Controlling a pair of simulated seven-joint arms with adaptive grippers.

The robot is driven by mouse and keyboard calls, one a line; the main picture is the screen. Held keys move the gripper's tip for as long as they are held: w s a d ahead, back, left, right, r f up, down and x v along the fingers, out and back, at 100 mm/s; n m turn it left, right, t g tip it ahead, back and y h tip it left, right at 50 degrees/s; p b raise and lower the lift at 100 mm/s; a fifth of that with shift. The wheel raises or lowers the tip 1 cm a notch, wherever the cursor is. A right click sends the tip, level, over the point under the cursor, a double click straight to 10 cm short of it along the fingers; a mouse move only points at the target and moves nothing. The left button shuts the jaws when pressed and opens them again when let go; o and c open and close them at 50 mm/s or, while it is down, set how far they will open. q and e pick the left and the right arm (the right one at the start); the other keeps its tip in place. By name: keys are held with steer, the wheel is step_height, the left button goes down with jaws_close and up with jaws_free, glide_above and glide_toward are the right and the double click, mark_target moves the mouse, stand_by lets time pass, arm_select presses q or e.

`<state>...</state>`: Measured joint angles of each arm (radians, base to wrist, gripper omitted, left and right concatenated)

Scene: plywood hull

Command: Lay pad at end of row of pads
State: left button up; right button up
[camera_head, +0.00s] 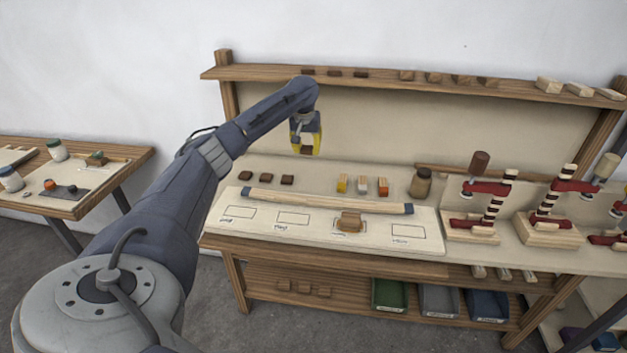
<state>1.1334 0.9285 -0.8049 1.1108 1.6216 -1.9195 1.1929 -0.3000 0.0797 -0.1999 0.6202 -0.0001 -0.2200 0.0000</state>
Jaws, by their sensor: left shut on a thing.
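My left gripper (306,152), with yellow fingers, is shut on a small brown pad (307,150), mostly hidden between the fingers. It hangs above the back part of the bench, in front of the back panel. Three dark brown pads lie in a row on the bench top: a left one (245,175), a middle one (266,178) and a right one (287,180). The gripper is above and to the right of the right one. My right gripper is not in view.
A board (262,234) with drawn outlines holds a wooden bar (325,201) and a brown block (349,222). Small coloured-end blocks (362,185) and a jar (421,182) stand right. Red clamps (485,188) stand further right. Bench between right pad and coloured blocks is clear.

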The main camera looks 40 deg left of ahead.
mark_target(308, 183)
arm_select(q)
step_height(308, 183, down, 14)
steer(key=shift+r, duration=0.2)
stand_by(0.4)
steer(key=shift+f, duration=0.1)
steer(key=o, duration=1)
steer(key=v, duration=1.2)
